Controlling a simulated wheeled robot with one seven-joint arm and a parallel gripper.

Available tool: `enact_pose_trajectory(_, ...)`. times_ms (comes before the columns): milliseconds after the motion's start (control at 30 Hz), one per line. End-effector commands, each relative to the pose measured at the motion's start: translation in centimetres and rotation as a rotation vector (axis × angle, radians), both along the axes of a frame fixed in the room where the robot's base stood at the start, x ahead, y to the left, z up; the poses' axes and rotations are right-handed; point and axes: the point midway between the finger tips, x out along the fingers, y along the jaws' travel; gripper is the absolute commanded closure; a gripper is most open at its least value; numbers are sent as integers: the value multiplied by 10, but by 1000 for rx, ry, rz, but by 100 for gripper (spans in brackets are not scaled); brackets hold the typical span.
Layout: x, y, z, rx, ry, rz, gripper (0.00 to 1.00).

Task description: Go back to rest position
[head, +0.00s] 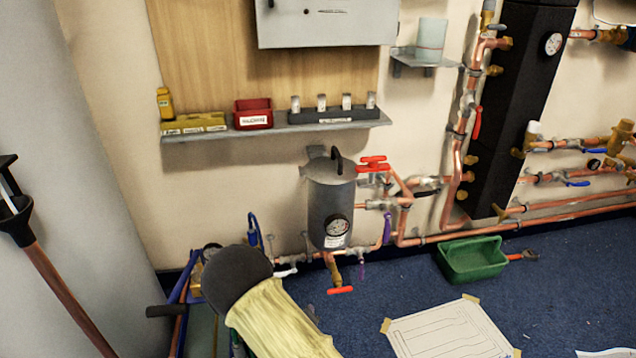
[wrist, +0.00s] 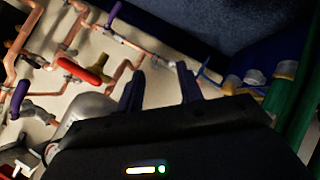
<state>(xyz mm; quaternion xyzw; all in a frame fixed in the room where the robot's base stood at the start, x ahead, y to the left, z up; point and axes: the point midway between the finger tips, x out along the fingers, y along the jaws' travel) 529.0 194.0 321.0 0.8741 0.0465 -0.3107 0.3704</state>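My gripper (wrist: 160,85) shows in the wrist view, its two dark fingers apart with nothing between them. The wrist view is tilted. A grey rounded vessel (wrist: 88,112) lies left of the fingers, and copper pipes with a red valve handle (wrist: 84,71) are beyond it. In the head view I cannot make out the gripper's fingers. A dark rounded end on a pale yellow sleeve (head: 275,318) rises from the bottom edge; I cannot tell whether it is part of my arm. It stands in front of the wall, left of the grey tank (head: 332,205).
A shelf (head: 225,135) holds a red bin (head: 253,114) and yellow boxes. Copper pipes (head: 455,160) and red valve handles (head: 373,163) stick out from the wall. A green tray (head: 473,262) and a taped paper sheet (head: 450,330) lie on the blue floor.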

Motion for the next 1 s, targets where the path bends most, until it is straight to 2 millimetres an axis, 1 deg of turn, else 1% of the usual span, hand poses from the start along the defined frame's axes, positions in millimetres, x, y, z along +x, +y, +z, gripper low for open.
enact_pose_trajectory(33,3,-8,24,51,34,-33,63)
enact_pose_trajectory(267,-5,-38,94,255,202,-151,63)
enact_pose_trajectory(300,-7,-44,107,287,228,-169,63)
enact_pose_trajectory(467,-24,-68,161,398,328,-237,63)
enact_pose_trajectory(600,-45,-91,208,473,404,-291,63)
enact_pose_trajectory(667,-56,-102,228,498,435,-312,63)
enact_pose_trajectory(700,-63,-109,241,513,453,-330,63)
enact_pose_trajectory(800,-85,-127,272,540,498,-370,63)
enact_pose_trajectory(900,-108,-145,299,556,536,-413,63)
enact_pose_trajectory(1000,-128,-160,319,560,564,-448,63)
